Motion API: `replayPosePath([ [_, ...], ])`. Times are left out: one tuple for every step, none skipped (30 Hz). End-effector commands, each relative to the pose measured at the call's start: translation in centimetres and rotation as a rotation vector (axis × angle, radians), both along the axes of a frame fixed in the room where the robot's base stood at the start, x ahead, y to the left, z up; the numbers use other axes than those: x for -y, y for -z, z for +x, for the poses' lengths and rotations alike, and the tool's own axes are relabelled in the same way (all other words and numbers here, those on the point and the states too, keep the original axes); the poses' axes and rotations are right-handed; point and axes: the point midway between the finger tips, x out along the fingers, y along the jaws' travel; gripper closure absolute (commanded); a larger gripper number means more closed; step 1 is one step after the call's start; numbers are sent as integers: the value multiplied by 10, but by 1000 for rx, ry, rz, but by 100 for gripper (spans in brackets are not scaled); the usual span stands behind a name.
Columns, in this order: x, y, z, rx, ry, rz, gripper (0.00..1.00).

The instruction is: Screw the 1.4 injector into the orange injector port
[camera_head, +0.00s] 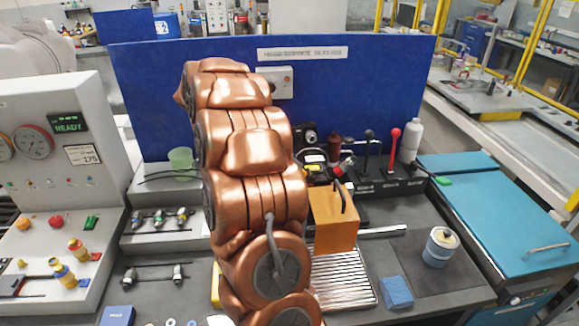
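A copper-coloured arm, mine, fills the middle of the view and hides part of the bench. My gripper is not visible. Several small metal injector-like parts (160,217) lie on a grey stepped rack left of the arm. Two more (178,273) (130,274) are on the lower level in front. Their size marks are too small to read, so I cannot tell which is the 1.4 injector. An orange block (333,222) with a dark handle stands right of the arm. An orange round fitting (26,223) sits on the left console. I cannot tell which is the port.
The grey console (75,105) at left has gauges, a green READY display and coloured fittings. A blue panel (370,90) stands behind the bench. Levers (392,142), a white bottle (411,140), a ribbed metal tray (343,280), a blue sponge (397,292) and a can (440,247) are at right.

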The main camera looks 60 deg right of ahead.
Motion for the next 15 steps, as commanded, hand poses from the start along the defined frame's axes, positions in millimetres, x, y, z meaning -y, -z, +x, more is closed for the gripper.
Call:
replayPosePath([
  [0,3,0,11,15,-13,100],
  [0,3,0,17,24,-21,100],
  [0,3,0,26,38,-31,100],
  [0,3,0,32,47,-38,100],
  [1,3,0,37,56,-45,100],
  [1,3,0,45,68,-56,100],
  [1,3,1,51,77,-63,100],
  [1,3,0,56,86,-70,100],
  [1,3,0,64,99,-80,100],
  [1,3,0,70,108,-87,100],
  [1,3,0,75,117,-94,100],
  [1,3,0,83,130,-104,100],
  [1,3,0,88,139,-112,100],
  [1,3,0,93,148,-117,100],
  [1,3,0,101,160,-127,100],
])
